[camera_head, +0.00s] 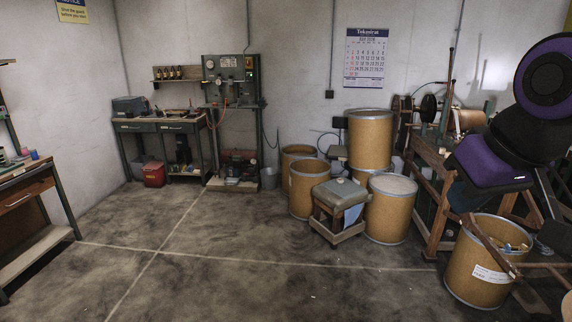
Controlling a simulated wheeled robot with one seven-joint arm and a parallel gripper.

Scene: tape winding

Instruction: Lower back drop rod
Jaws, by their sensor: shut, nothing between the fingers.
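The tape winding machine (431,152) stands at the right on a brown wooden frame, with dark reels and a copper-coloured roll on top. A thin upright rod (447,90) rises from it. A long slanted brown bar (490,243) runs down across the front of the frame, over a drum. I cannot tell which part is the back drop rod; the far right of the machine is hidden behind my purple and black arm. My gripper cannot be made out; only arm links show at the right edge.
Several tan drums (386,210) stand left of the machine, around a small grey-topped wooden stool (340,193). Another drum (473,275) stands at the machine's front. The floor's middle is clear.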

